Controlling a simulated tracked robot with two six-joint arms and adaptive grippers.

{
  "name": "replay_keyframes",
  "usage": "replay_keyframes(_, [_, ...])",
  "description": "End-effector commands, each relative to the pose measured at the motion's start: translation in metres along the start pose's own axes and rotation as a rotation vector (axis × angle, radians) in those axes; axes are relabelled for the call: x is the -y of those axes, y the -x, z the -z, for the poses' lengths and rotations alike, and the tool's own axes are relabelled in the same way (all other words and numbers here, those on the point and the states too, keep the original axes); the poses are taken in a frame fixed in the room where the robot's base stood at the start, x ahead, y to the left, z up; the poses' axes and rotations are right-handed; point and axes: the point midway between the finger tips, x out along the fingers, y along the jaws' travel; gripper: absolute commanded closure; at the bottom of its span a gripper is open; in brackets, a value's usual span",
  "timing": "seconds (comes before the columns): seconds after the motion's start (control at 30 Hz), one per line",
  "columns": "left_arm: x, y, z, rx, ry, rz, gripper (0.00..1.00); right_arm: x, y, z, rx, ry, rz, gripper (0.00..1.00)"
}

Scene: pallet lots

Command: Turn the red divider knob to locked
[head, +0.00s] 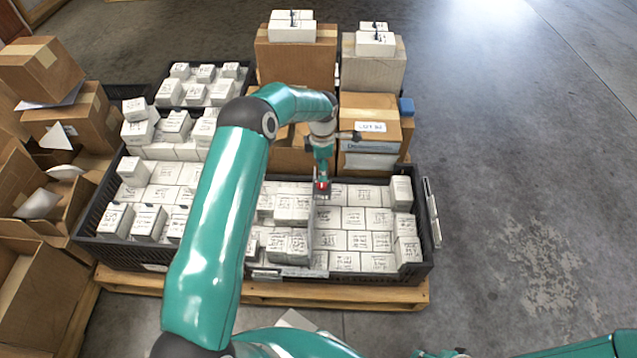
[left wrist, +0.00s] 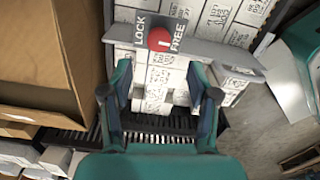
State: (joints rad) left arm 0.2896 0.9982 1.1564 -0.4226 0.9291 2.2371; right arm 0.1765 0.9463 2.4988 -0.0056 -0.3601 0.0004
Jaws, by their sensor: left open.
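The red divider knob (left wrist: 159,39) sits on a grey plate marked LOCK on its left and FREE on its right in the left wrist view. A small pale mark shows on the knob, but I cannot tell for sure which label it points to. The knob also shows as a red spot in the head view (head: 321,184), by my left gripper's tip. My left gripper (left wrist: 160,95) is open, its fingers apart and empty, with the knob beyond the fingertips. My right arm (head: 590,346) is at the lower right; its gripper is cut off or unclear at the bottom edge.
A black crate (head: 432,228) full of white boxes stands on a wooden pallet (head: 350,293). Cardboard boxes (head: 297,58) stand behind it, and open cartons (head: 30,195) crowd the left. The concrete floor on the right is clear.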

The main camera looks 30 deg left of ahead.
Motion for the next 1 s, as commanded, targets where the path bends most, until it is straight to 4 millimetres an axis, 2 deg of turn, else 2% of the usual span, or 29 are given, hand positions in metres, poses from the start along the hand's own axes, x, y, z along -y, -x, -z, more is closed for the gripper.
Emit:
replay_keyframes(0.03, [0.001,-0.016,0.000,-0.002,0.000,0.003,0.40,-0.002,-0.006,0.000,0.000,0.000,0.000,0.63])
replay_keyframes(0.1, [0.000,-0.030,0.000,-0.001,-0.001,0.001,0.40,-0.004,-0.010,0.000,0.000,0.000,0.000,0.63])
replay_keyframes(0.3, [0.000,-0.062,0.000,0.000,-0.002,0.000,0.40,-0.006,-0.018,0.000,0.000,0.000,0.000,0.63])
replay_keyframes(0.5, [0.000,-0.075,-0.001,0.000,-0.002,-0.001,0.40,-0.008,-0.021,0.000,0.000,0.000,0.000,0.63])
replay_keyframes(0.8, [0.000,-0.076,-0.001,0.001,-0.002,-0.002,0.40,-0.007,-0.021,0.000,0.000,0.000,0.000,0.63])
replay_keyframes(0.83, [0.000,-0.076,-0.001,0.001,-0.003,-0.002,0.42,-0.008,-0.021,0.000,0.000,0.000,0.000,0.63])
replay_keyframes(1.0, [0.000,-0.076,-0.001,0.000,-0.003,-0.001,0.70,-0.008,-0.021,0.000,0.000,0.000,0.000,0.63])
